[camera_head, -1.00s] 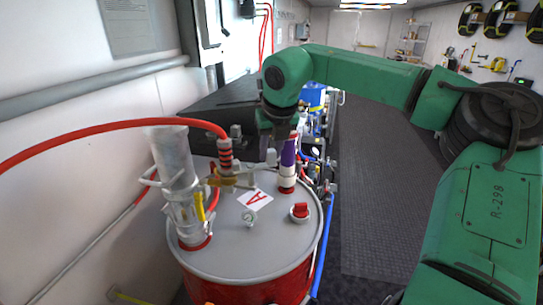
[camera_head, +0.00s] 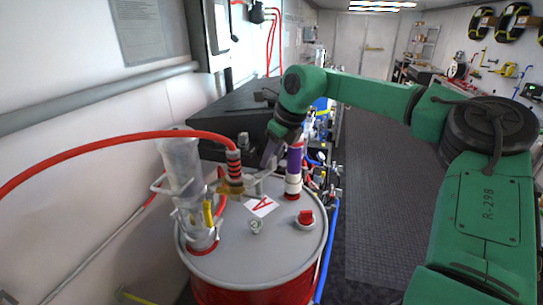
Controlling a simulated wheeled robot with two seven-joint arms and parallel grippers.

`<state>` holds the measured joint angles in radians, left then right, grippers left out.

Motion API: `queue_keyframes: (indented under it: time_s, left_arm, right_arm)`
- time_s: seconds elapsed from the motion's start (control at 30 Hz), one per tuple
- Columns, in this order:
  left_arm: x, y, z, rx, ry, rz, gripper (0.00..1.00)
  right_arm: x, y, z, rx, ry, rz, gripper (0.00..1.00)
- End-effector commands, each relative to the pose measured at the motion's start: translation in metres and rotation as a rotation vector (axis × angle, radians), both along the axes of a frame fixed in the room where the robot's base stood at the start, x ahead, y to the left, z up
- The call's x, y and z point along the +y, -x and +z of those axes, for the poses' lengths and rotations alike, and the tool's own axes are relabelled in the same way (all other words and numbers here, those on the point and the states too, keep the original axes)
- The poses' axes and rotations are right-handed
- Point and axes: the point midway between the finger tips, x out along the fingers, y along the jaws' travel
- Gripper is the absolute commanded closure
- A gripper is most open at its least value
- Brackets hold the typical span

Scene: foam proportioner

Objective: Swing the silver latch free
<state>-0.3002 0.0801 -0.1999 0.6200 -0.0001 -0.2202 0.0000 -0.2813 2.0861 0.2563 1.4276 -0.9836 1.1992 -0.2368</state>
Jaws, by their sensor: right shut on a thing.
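A red and white drum (camera_head: 262,268) with a grey lid stands in front of me. A clear upright cylinder (camera_head: 183,170) and a brass coupling (camera_head: 226,187) under a red-banded hose end sit on its left side. My right gripper (camera_head: 268,161) reaches in from the right above the lid, tilted down and left. Its fingers are shut close beside the coupling, on what looks like the small silver latch (camera_head: 256,184). The fingers partly hide the latch, so its exact angle is unclear. My left gripper is not in view.
A red hose (camera_head: 90,151) arches in from the left to the coupling. A purple and white upright fitting (camera_head: 293,171) stands just right of the gripper. A red cap (camera_head: 306,217) sits on the lid. The dark floor aisle (camera_head: 380,200) is clear.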

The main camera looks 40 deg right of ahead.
Motion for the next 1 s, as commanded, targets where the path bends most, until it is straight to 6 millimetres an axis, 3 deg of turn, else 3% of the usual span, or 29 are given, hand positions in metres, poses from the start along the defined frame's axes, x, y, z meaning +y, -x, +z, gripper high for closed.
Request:
queue_keyframes:
  time_s: [0.37, 0.4, 0.47, 0.83, 1.0]
  left_arm:
    - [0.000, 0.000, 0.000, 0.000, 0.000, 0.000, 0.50]
    - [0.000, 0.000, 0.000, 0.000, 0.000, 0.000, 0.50]
    - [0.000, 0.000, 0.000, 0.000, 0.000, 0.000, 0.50]
    - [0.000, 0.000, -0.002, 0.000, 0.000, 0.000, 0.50]
    - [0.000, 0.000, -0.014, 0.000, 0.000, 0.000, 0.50]
  right_arm:
    - [0.000, -0.001, 0.001, -0.002, 0.001, 0.003, 1.00]
    - [0.000, -0.001, 0.001, -0.002, 0.001, 0.003, 0.59]
    - [0.000, -0.001, 0.001, -0.002, 0.001, 0.003, 0.40]
    - [0.000, 0.001, 0.003, -0.001, 0.001, 0.003, 0.40]
    - [-0.002, 0.009, 0.023, -0.007, 0.002, 0.003, 0.40]
